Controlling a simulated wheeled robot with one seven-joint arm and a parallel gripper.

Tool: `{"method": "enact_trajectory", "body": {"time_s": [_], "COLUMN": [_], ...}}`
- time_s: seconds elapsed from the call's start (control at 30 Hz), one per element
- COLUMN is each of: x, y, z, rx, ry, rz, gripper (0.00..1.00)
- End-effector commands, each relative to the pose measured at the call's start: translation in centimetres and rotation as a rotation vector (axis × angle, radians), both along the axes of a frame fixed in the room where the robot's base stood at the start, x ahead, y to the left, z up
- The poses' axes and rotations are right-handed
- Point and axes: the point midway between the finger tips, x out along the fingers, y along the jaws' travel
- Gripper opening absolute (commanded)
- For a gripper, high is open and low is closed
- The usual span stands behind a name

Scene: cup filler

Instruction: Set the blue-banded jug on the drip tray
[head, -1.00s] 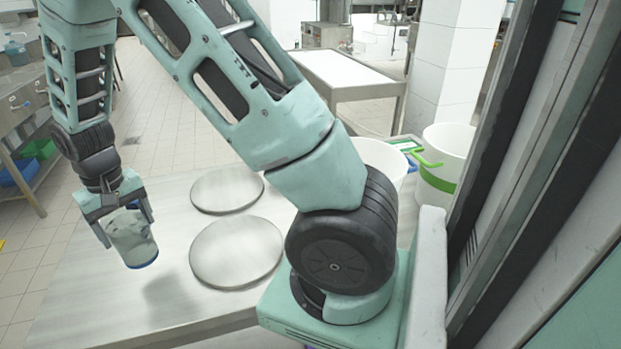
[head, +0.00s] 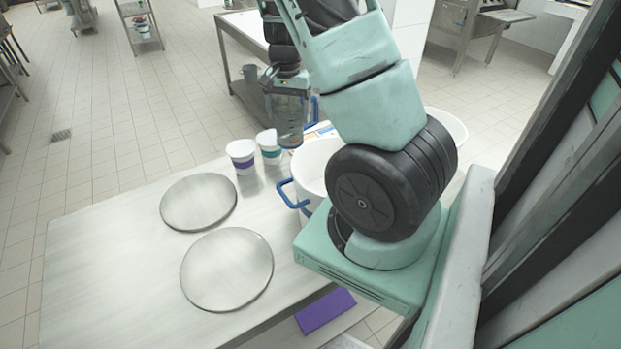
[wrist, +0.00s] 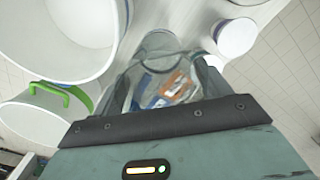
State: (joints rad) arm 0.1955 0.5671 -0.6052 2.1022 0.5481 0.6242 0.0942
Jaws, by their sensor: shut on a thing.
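My gripper (head: 287,97) is at the upper middle of the head view, pointing down and shut on a clear jug. The jug (head: 290,128) hangs upright between the fingers, above the far edge of the table. A thin blue edge shows at its bottom. In the wrist view the see-through jug (wrist: 160,72) is right in front of my gripper, with blue and orange shapes showing through it. No drip tray can be made out for certain in either view.
A steel table (head: 110,240) carries two round metal discs (head: 198,201) (head: 227,269). A purple-banded cup (head: 241,157) and a green-banded cup (head: 268,148) stand beside a white tub (head: 312,165) with blue handles. A green-handled tub (wrist: 35,120) shows in the wrist view.

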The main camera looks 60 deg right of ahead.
Motion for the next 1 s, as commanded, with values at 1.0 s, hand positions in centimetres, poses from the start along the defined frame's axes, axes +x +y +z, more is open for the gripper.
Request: {"method": "enact_trajectory", "body": {"time_s": [1.0], "x": [-0.3], "y": [-0.3], "z": [-17.0], "rx": [0.001], "ry": [0.001], "rz": [-0.013], "gripper": [0.41]}}
